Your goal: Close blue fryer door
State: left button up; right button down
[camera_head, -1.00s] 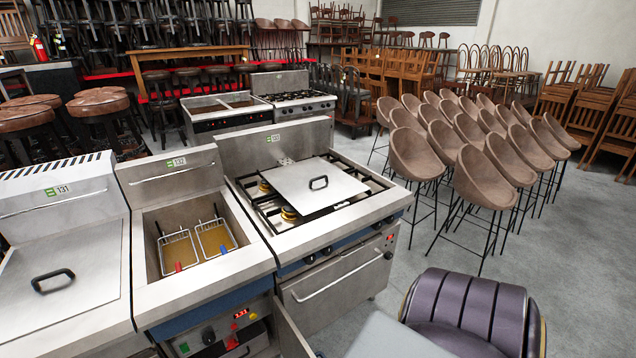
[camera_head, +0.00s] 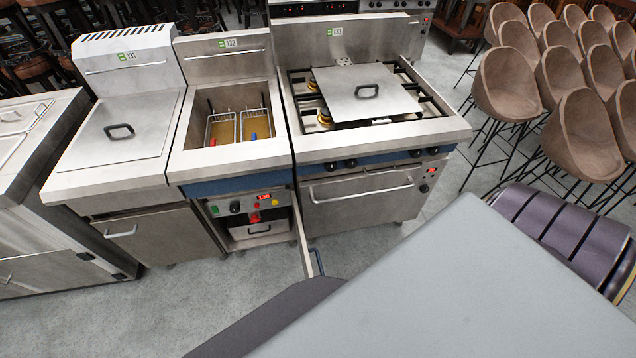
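The blue-fronted fryer (camera_head: 232,186), tagged 132, stands between a lidded unit and a range. Two wire baskets hang in its oil well, one with a red and one with a blue handle. Its door (camera_head: 301,242) is open, swung out toward me from the right side and seen nearly edge-on. A dark handle (camera_head: 318,262) shows on the door's right face. The opened cabinet (camera_head: 262,228) shows a red valve and a metal container inside. Neither of my grippers is in view.
A range (camera_head: 362,200) with a metal lid on its burners adjoins the fryer on the right. The lidded unit (camera_head: 125,130) adjoins on the left. Open floor (camera_head: 190,300) lies in front.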

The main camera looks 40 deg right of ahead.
aim_at(308, 270)
jog(key=k+l, duration=0.1)
jog(key=l, duration=0.35)
jog(key=k+l+u, duration=0.1)
jog(key=l, duration=0.3)
jog(key=k+l, duration=0.1)
jog(key=l, duration=0.35)
jog(key=k+l+u, duration=0.15)
jog(key=l, duration=0.25)
